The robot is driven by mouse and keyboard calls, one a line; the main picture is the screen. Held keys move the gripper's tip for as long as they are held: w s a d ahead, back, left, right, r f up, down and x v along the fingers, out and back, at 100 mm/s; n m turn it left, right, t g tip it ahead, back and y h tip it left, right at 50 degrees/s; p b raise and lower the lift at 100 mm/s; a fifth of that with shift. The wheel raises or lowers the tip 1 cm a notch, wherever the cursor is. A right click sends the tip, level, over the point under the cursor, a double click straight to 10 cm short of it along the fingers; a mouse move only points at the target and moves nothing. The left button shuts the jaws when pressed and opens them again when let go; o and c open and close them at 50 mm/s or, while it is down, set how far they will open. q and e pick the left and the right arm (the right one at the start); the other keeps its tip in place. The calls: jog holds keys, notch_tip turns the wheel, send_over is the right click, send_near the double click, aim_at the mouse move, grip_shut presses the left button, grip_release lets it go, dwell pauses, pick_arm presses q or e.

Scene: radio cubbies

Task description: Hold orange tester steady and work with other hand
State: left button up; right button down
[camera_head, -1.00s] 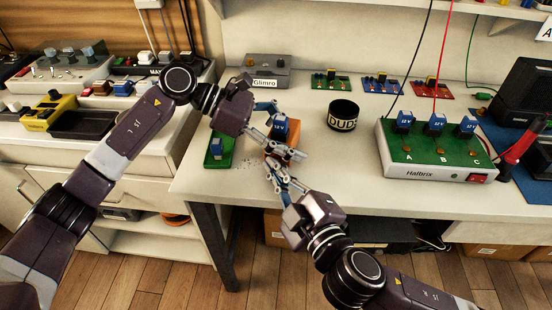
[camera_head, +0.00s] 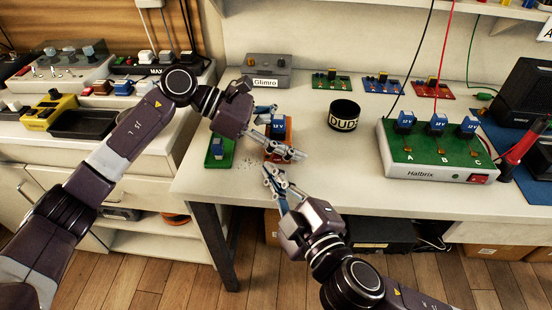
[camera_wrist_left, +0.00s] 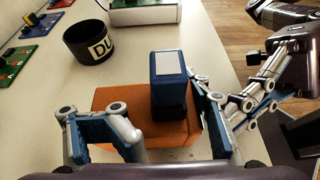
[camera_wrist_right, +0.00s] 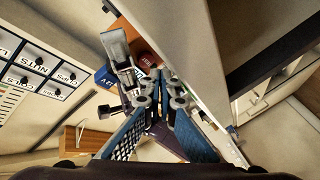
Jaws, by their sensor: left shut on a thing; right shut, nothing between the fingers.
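The orange tester (camera_head: 289,130) stands near the bench's front left edge, with a blue 12 V block (camera_head: 277,128) upright on it. In the left wrist view the orange tester (camera_wrist_left: 112,99) sits between my fingers, with the blue block (camera_wrist_left: 168,80) on top. My left gripper (camera_head: 282,134) is shut on the tester, one finger on each side. Its fingers hide part of the tester in the head view. My right gripper (camera_head: 273,174) is shut and empty, just in front of the tester at the bench edge, apart from the block. Its closed fingers (camera_wrist_right: 153,88) fill the right wrist view's middle.
A black DUDS cup (camera_head: 343,117) stands to the right. The Halbrix board (camera_head: 435,150) with three blue blocks is farther right. The Glimro box (camera_head: 268,67) is behind. The bench's front middle is clear.

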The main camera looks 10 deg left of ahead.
aim_at(264, 193)
pick_arm(q)
jog(key=shift+s+f, duration=0.1)
jog(key=shift+f, duration=0.3)
pick_arm(e)
jog(key=shift+s+a, duration=0.2)
jog(key=shift+s, duration=0.6)
jog(key=shift+s+a, duration=0.2)
jog(key=shift+s, duration=0.65)
jog(key=shift+s+a, duration=0.2)
jog(key=shift+s, duration=0.6)
pick_arm(q)
jog(key=shift+c, duration=0.2)
jog(key=o, duration=1.3)
jog(key=shift+d, duration=0.1)
jog(key=shift+c, duration=0.2)
pick_arm(e)
jog(key=shift+d, duration=0.1)
pick_arm(q)
jog(key=shift+o, duration=1.1)
pick_arm(e)
jog(key=shift+w, duration=0.1)
pick_arm(q)
jog(key=shift+r, duration=0.1)
